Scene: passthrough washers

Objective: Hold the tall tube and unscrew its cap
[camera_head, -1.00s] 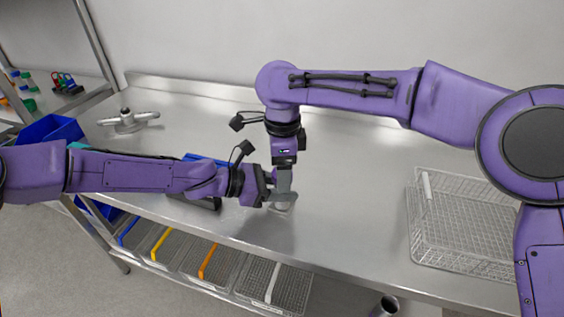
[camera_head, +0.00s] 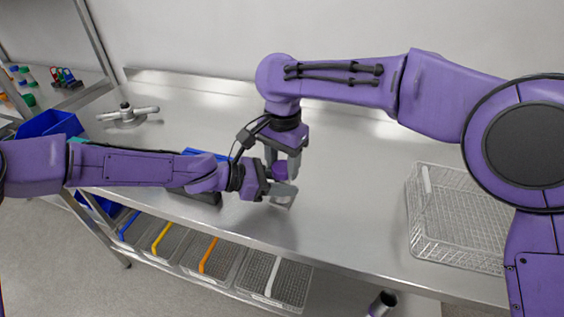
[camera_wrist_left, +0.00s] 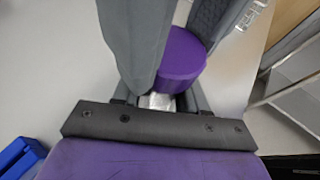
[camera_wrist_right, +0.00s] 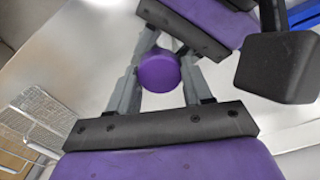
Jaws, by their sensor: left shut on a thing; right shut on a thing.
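The purple cap (camera_head: 279,170) of the tall tube shows between the grippers over the table's front part. It also shows in the left wrist view (camera_wrist_left: 182,58) and the right wrist view (camera_wrist_right: 158,72). My right gripper (camera_head: 282,167) comes down from above and is shut on the cap, one finger on each side. My left gripper (camera_head: 284,189) reaches in from the left, just below the cap, and is shut on the tube. The tube's body is almost wholly hidden by the fingers, so I cannot tell whether the cap's thread is loose.
A wire basket (camera_head: 456,222) stands on the table at the right. A grey handled fixture (camera_head: 127,115) stands at the back left, with a blue bin (camera_head: 48,124) beyond the left edge. The table's middle right is clear.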

